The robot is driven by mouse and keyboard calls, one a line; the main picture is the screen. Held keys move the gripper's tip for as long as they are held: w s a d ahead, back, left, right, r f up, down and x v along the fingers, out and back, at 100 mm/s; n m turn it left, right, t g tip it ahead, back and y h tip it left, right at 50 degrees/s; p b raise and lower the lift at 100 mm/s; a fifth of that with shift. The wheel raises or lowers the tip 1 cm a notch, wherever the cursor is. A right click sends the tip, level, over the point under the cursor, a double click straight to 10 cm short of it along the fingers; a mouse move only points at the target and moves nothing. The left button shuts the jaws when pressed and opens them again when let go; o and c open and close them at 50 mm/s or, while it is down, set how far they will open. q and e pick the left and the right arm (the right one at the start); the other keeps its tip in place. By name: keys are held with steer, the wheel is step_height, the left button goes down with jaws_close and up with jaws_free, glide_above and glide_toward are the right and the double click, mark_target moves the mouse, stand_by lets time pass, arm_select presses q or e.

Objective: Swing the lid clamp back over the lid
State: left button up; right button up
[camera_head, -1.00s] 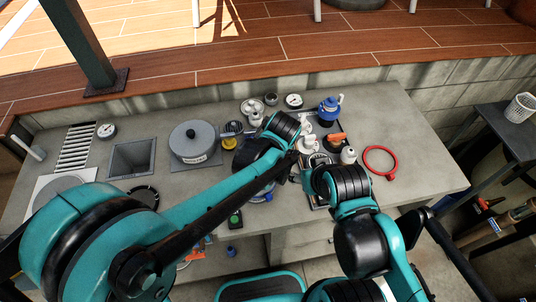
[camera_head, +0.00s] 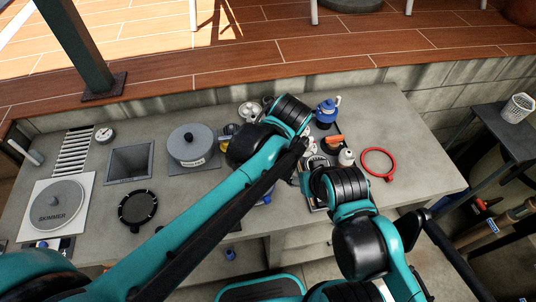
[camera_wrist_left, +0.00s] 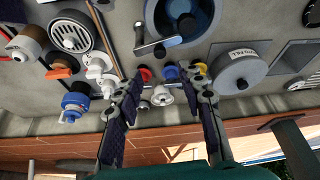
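In the left wrist view a blue-rimmed round pot (camera_wrist_left: 182,22) with a dark inside stands at the top. A dark lever with a pale end (camera_wrist_left: 148,46), perhaps the lid clamp, lies at its left edge. My left gripper (camera_wrist_left: 168,80) is open, its two fingers spread over small coloured and white fittings (camera_wrist_left: 162,95), apart from the pot. In the head view my left arm covers most of the pot; only a blue bit (camera_head: 266,197) shows. My right gripper's fingers are hidden behind its wrist there. I cannot tell which lid the clamp belongs to.
A grey lidded pot (camera_head: 193,146), a square opening (camera_head: 130,162), a black round cover (camera_head: 138,208) and the skimmer lid (camera_head: 57,207) are on the left of the counter. A blue-topped valve (camera_head: 327,110) and red ring (camera_head: 378,163) are on the right.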

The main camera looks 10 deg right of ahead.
arm_select(q)
steer(key=v, duration=0.2)
steer(key=shift+s+r, duration=0.15)
steer(key=shift+r, duration=0.2)
steer(key=s+a+f+t+b, duration=0.1)
steer(key=s+a+f, duration=0.1)
steer(key=a, duration=0.7)
steer(key=s+a+f+m+t+b, duration=0.1)
steer(key=s+a+f+b, duration=0.1)
steer(key=a, duration=0.8)
steer(key=s+a+f+b, duration=0.1)
steer(key=s+a+f, duration=0.3)
steer(key=a, duration=0.5)
steer(key=shift+a+f+m+t+h+b, duration=0.15)
steer(key=shift+f+m+t+h+b, duration=0.15)
steer(key=shift+t+b, duration=0.1)
